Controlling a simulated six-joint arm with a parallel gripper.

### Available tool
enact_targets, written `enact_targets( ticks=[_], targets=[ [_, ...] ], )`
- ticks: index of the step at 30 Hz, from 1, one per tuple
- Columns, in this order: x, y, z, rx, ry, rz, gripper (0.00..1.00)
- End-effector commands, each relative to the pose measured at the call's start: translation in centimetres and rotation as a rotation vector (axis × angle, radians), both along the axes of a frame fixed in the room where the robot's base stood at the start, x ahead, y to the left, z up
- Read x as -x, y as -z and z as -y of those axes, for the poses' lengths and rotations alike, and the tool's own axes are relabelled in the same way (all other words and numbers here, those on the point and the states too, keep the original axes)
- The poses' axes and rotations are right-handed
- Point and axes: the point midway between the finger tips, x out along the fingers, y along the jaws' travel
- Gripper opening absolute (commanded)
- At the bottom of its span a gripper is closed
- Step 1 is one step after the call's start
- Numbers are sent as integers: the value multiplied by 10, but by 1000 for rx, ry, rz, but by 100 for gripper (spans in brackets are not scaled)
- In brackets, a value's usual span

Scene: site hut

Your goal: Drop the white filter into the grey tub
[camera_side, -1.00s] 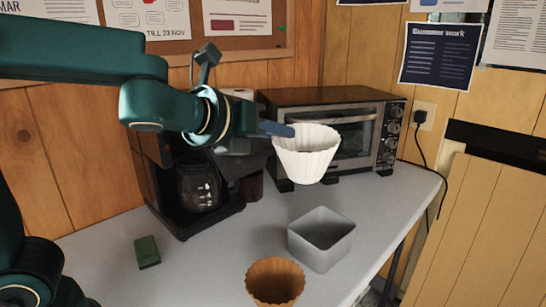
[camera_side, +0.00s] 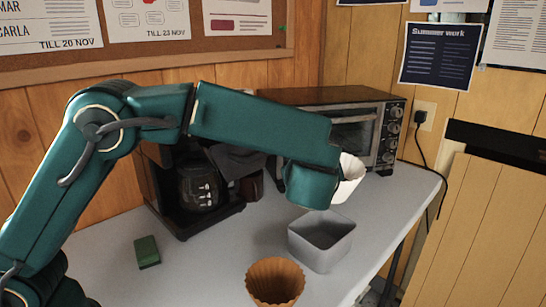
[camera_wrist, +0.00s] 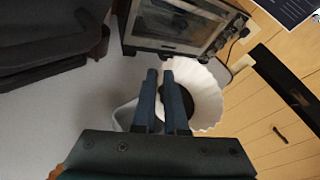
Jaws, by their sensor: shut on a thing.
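The white filter (camera_side: 350,180) is a fluted cup shape, held in the air above and a little behind the grey tub; my arm hides most of it in the side view. In the wrist view the filter (camera_wrist: 208,88) shows its fluted wall and a dark patch inside. My gripper (camera_wrist: 160,76) is shut on the filter's wall. The grey tub (camera_side: 321,255) is an open square box on the table, with nothing seen in it. In the wrist view the tub (camera_wrist: 124,114) shows only partly, behind the fingers and the filter.
A brown fluted cup (camera_side: 275,285) stands in front of the tub. A green block (camera_side: 147,252) lies at the left of the table. A coffee maker (camera_side: 185,215) and a toaster oven (camera_side: 385,135) stand at the back. The table edge runs close to the tub's right.

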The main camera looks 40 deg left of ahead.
Motion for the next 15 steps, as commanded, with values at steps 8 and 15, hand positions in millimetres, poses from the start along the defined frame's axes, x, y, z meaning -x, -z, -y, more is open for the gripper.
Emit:
enact_targets(
  ticks=[8, 15],
  targets=[
    [0, 30, 0, -3, 3, -5, 0],
    [0, 51, 0, -1, 3, -4, 0]
  ],
)
